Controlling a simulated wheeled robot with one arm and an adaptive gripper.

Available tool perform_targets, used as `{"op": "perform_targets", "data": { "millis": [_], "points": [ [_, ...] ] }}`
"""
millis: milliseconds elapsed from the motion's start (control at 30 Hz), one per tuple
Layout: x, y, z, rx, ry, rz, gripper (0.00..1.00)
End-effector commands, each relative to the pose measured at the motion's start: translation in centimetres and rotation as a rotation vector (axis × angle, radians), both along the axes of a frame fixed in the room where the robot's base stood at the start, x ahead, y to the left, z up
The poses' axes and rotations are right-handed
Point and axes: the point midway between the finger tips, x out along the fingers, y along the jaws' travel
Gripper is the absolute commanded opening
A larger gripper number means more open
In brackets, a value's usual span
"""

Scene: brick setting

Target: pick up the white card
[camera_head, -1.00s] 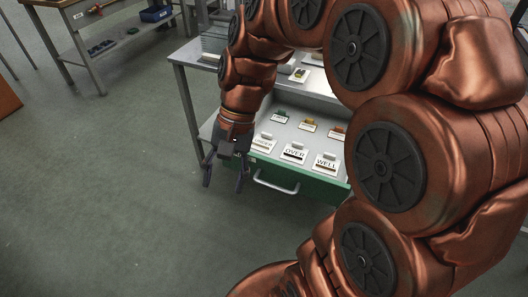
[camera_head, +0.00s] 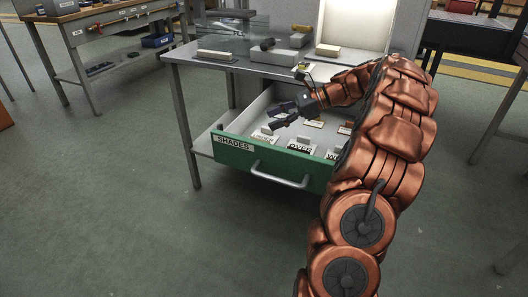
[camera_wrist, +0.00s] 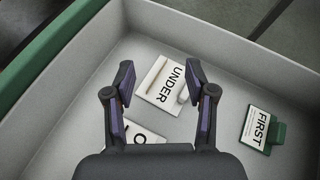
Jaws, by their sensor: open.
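My gripper (camera_head: 274,115) is open and empty, reaching into the open drawer from above. In the wrist view its two fingers (camera_wrist: 160,72) stand on either side of a white card (camera_wrist: 158,78) marked UNDER, which lies on the drawer floor with a pale raised block on it. The fingers appear above the card, not touching it. The UNDER card (camera_head: 262,138) shows only partly in the head view. A second white card (camera_head: 299,147), marked OVER, lies to its right; in the wrist view my gripper hides most of it. A third (camera_head: 331,155) is partly hidden by my arm.
The drawer's green front (camera_head: 232,155) reads SHADES, with a metal handle (camera_head: 280,178). The table top (camera_head: 240,62) is above.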

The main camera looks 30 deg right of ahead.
Motion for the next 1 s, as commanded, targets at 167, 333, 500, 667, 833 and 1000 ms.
{"op": "perform_targets", "data": {
  "millis": [167,333,500,667,833,1000],
  "points": [
    [-0.2,-4.6,-2.9,0.071,0.016,-0.104,0.56],
    [0.0,-5.6,-3.4,0.091,0.019,-0.131,0.56],
    [0.9,-4.3,-4.0,0.094,0.021,-0.129,0.56],
    [1.7,-3.5,-4.7,0.093,0.021,-0.128,0.56],
    [3.4,-2.2,-5.8,0.091,0.022,-0.128,0.56],
    [4.5,-1.0,-6.1,0.089,0.019,-0.131,0.56]
  ]
}}
